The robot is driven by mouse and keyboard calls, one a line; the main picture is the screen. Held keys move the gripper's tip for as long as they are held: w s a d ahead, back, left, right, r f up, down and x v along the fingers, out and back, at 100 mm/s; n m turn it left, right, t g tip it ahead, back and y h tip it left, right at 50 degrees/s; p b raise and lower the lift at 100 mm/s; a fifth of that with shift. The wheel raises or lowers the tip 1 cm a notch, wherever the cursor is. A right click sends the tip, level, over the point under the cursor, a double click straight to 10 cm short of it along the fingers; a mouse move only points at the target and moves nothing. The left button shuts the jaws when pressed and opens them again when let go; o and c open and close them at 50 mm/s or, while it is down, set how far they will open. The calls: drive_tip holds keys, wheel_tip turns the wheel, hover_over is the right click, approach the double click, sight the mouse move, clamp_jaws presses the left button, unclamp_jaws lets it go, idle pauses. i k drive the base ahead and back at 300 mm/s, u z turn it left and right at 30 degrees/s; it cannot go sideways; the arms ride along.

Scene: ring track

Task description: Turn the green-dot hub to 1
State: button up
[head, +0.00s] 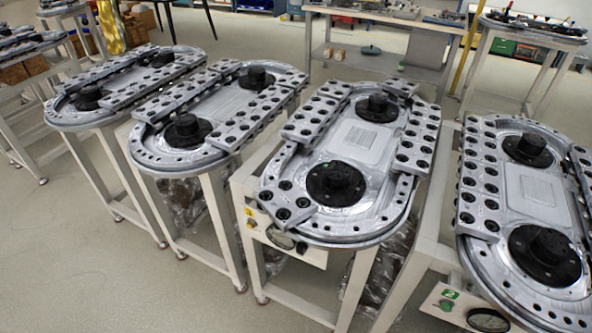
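Several oval silver ring tracks stand on white frames, each with two black round hubs. The near-right track (521,185) has a front hub (545,252) and a rear hub (529,148). My gripper is not in view.
Two more tracks (222,110) (125,83) stand to the left. A workbench (385,42) and a table with tools (533,30) are behind. Open grey floor (80,260) lies at the front left. Gaps between the track frames are narrow.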

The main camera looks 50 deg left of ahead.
sight(337, 175)
drive_tip(key=u, duration=1.25)
drive_tip(key=i, duration=0.75)
drive_tip(key=u, duration=1.85)
